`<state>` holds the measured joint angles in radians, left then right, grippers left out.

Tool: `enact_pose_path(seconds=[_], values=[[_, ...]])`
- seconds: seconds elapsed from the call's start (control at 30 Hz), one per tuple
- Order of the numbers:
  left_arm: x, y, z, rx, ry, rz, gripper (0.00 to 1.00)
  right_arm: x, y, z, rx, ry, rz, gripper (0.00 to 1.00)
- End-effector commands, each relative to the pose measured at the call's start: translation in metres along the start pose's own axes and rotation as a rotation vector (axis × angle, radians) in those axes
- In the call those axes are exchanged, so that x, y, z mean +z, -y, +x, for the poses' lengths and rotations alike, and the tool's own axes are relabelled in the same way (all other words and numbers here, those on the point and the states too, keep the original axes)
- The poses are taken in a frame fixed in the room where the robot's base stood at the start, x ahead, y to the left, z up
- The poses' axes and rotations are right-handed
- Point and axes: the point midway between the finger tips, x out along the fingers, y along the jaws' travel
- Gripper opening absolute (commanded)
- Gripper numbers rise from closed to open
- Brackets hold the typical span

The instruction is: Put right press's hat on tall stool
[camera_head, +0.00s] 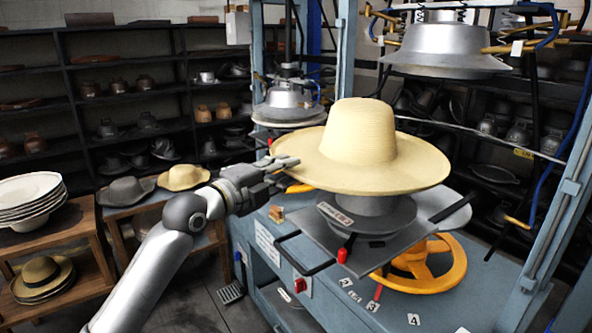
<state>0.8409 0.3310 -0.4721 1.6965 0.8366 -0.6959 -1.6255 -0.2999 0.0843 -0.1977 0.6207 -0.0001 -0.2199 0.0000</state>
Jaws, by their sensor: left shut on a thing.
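A cream straw hat (362,130) with a wide brim sits level at the right press, over its grey lower mould (370,215). The brim hides the mould's top, so I cannot tell whether the hat rests on it or is slightly raised. My left gripper (284,170) is at the brim's left edge, shut on it. The press's silver upper mould (443,45) hangs above and behind the hat, clear of it. A wooden stand (85,218) at the far left bears a stack of pale hats; I cannot tell if it is the tall stool. My right gripper is not in view.
A second wooden stand (122,212) holds a grey hat (125,190) and a tan hat (184,177). Blue-grey press posts (343,60) rise behind the hat, and one stands at right. A yellow handwheel (430,268) is below the mould. Dark shelves line the back.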

Motion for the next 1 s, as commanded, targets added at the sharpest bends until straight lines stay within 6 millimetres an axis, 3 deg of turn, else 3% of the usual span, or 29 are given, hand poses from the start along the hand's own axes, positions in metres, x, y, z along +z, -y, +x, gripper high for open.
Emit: enact_pose_path(seconds=[1.0], values=[[0.029, 0.010, -0.119, -0.001, 0.001, 0.003, 0.00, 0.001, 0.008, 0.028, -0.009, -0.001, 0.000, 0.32]])
